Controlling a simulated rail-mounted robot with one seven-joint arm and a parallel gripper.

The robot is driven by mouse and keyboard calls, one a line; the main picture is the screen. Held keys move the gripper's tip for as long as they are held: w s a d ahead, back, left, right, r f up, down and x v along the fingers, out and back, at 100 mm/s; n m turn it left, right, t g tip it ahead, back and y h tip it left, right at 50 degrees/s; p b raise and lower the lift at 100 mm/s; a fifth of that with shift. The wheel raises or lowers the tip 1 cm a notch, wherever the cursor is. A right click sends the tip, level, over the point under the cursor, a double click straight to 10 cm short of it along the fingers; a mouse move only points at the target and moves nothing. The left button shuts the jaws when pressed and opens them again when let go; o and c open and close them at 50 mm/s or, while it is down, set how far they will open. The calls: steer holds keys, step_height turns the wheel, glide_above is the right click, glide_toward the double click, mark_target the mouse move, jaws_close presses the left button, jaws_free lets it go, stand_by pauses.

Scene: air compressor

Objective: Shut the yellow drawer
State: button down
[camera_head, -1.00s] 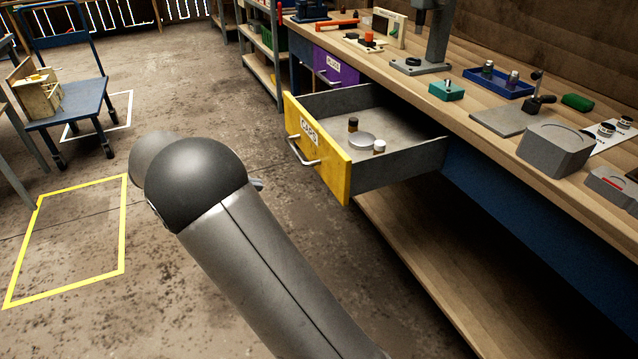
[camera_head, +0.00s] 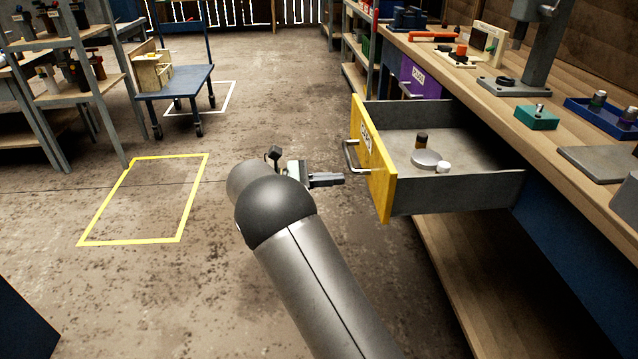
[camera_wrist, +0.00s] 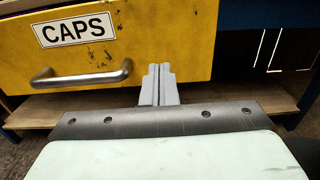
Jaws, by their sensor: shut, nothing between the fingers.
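The yellow drawer (camera_head: 372,158) stands pulled out from under the workbench, its grey tray showing. Inside lie a dark bottle, a flat round grey disc (camera_head: 425,158) and a small white-topped item. In the wrist view, the drawer front (camera_wrist: 180,45) fills the upper part, with a "CAPS" label and a metal bar handle (camera_wrist: 82,78). My gripper (camera_head: 342,179) is shut and empty, pointing at the drawer front just below and beside the handle. In the wrist view its fingertips (camera_wrist: 158,70) overlap the front's lower edge, right of the handle. I cannot tell whether they touch it.
The workbench (camera_head: 500,105) runs along the right, with tools and a blue tray on top. A lower wooden shelf (camera_head: 450,290) lies under the bench. The floor left of the drawer is clear, with a yellow outline (camera_head: 130,242).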

mark_target(376, 176)
steer(key=d+b, duration=0.1)
steer(key=d, duration=0.5)
steer(key=shift+d+f, duration=0.1)
steer(key=shift+w+d+b, duration=0.1)
steer(key=shift+d+b, duration=0.2)
steer(key=shift+d, duration=0.3)
steer(key=shift+d, duration=0.15)
